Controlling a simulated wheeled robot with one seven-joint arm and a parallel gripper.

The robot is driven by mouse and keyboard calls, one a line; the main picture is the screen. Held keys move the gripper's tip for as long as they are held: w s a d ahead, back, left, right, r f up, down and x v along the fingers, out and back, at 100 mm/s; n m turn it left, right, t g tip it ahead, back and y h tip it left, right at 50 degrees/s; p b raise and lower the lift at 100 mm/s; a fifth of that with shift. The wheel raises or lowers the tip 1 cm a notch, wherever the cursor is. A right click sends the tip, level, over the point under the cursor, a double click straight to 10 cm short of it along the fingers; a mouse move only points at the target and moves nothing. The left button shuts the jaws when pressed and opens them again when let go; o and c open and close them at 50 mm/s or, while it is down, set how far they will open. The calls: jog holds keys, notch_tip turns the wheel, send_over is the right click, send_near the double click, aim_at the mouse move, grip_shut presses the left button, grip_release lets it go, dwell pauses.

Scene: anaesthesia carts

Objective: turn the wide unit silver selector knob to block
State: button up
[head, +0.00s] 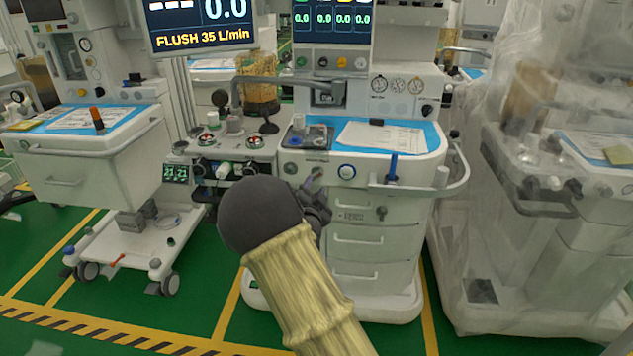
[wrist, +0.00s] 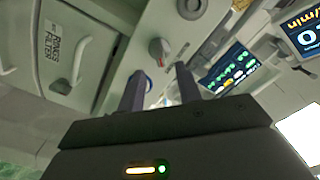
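The wide unit (head: 385,165) stands in the middle of the head view. Its silver selector knob (wrist: 158,50) is on the front panel in the wrist view, a round grey knob with a small red mark at its edge. Its setting label is too small to read. In the head view the knob (head: 318,172) is small, just beyond my gripper (head: 317,190). In the wrist view my gripper (wrist: 159,72) is open, with two separate fingers and nothing between them. The knob appears ahead of the fingertips, between them in the picture; I cannot tell the exact distance.
A blue-ringed knob (head: 346,171) sits right of the silver knob and a dark knob (head: 291,168) left of it. Drawers (head: 371,236) lie below. A blue marker-like object (head: 392,167) and a rail (head: 455,185) are to the right. A plastic-covered cart (head: 560,200) stands far right.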

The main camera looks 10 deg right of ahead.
aim_at(317, 176)
jog(key=x, duration=0.5)
grip_shut()
